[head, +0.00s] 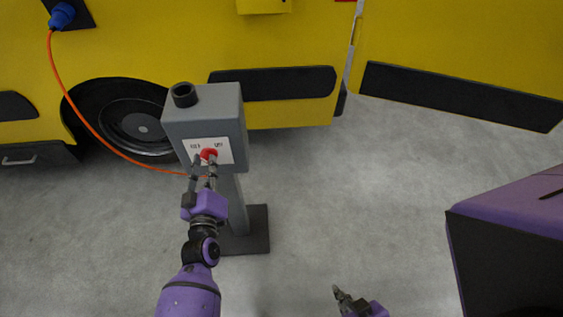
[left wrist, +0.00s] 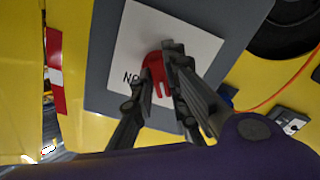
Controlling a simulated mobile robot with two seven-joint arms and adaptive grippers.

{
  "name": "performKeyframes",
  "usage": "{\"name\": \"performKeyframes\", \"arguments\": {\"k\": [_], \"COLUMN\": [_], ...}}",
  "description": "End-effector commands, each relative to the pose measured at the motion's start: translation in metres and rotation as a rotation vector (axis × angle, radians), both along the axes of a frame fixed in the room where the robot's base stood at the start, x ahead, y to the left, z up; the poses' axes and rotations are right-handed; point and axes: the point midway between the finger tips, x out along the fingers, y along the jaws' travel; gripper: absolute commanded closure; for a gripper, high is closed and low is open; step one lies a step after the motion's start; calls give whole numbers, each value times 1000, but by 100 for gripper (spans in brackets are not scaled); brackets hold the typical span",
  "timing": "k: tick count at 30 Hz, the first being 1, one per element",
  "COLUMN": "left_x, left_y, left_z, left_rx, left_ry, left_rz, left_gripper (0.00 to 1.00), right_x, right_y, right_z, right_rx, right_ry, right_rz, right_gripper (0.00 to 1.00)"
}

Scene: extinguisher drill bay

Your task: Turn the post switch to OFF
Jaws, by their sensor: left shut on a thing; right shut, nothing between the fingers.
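The post switch is a red knob (head: 208,154) on a white label plate (head: 224,148) on the front of a grey box. The box (head: 177,133) stands on a grey post (head: 236,205). My left gripper (head: 205,160) is at the knob, its fingers on either side and shut on it. In the left wrist view the red knob (left wrist: 157,68) shows between the fingers (left wrist: 160,78), partly hidden by them. Letters reading "NO" show on the plate (left wrist: 134,40) there; the knob's exact setting is hard to tell. My right gripper (head: 343,297) is shut and empty, low in the head view.
A yellow vehicle (head: 180,45) stands behind the post. An orange cable (head: 85,122) runs from a blue plug (head: 62,16) on the vehicle down behind the box. A black socket (head: 184,94) tops the box. The grey floor (head: 340,190) right of the post is clear.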

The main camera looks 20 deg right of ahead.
Motion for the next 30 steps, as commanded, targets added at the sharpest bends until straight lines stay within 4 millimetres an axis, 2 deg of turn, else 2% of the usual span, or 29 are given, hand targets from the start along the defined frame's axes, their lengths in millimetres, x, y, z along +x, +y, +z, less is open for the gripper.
{"name": "performKeyframes", "arguments": {"k": [12, 29, 30], "left_x": [0, 0, 0], "left_y": [0, 0, 0], "left_z": [-1, -1, -1], "left_rx": [-181, -209, -209], "left_ry": [61, 70, 70], "left_rz": [0, 0, 0], "left_gripper": [100, 100, 82], "right_x": [5, 5, 6], "right_y": [1, 1, 1], "right_z": [-3, -3, -3], "right_rx": [0, 0, 0], "right_ry": [-6, -6, -6], "right_rz": [3, 3, 3], "right_gripper": [100, 100, 100]}}
